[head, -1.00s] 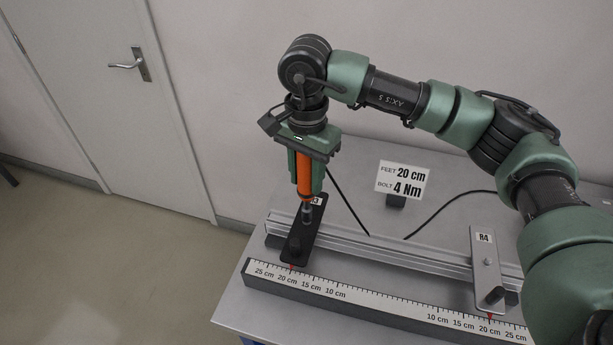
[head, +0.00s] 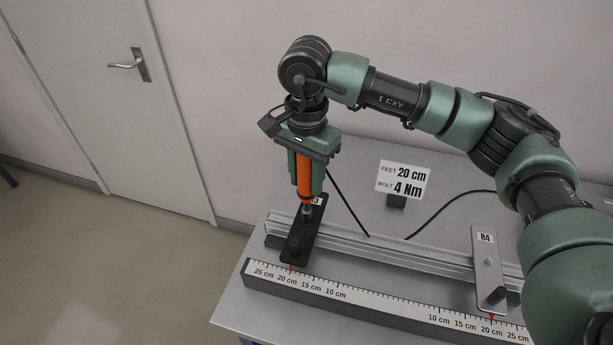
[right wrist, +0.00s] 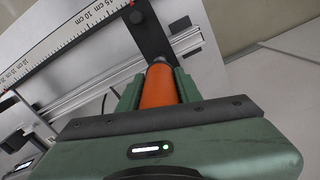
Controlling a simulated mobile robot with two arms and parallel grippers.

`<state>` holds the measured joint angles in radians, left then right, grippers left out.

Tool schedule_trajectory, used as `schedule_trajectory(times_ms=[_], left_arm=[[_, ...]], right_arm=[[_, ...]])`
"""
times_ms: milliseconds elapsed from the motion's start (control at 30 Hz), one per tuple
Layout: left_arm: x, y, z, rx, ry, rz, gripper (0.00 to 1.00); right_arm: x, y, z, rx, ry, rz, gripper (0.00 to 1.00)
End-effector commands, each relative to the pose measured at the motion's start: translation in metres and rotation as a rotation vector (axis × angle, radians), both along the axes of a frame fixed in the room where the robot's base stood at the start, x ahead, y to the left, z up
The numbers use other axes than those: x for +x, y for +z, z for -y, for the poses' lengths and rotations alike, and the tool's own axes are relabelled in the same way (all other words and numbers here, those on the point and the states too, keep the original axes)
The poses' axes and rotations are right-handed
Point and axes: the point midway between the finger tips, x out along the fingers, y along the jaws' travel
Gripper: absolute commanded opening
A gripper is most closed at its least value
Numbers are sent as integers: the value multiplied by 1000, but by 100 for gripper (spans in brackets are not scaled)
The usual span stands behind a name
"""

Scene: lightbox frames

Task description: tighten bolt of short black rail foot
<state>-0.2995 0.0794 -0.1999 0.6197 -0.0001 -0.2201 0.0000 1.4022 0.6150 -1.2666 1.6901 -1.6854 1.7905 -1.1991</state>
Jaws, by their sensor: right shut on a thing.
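The short black rail foot (head: 298,251) lies across the left end of the aluminium rail (head: 385,250). It also shows in the right wrist view (right wrist: 152,38). My right gripper (head: 306,185) points down above the foot, shut on an upright orange screwdriver (head: 304,172). The orange handle also shows between the fingers in the right wrist view (right wrist: 158,88). The tool's dark tip (head: 306,212) reaches down to the upper end of the foot. The bolt is hidden under it, so I cannot tell how well it is seated. My left gripper is not in view.
A grey foot (head: 484,262) labelled R4 sits on the rail's right part. A ruler bar (head: 370,308) runs along the front, with red marks near 20 cm. A sign (head: 402,181) reads feet 20 cm, bolt 4 Nm. A black cable (head: 440,211) lies behind the rail.

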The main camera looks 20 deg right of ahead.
Motion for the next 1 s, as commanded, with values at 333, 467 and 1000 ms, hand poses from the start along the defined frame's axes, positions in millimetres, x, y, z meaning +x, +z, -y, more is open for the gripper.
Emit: schedule_trajectory(times_ms=[333,467,1000], left_arm=[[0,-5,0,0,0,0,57],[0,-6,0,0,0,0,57],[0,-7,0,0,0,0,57]], right_arm=[[0,-3,0,0,0,2,0],[0,-5,0,1,0,2,0],[-1,-7,0,0,1,-3,0]])
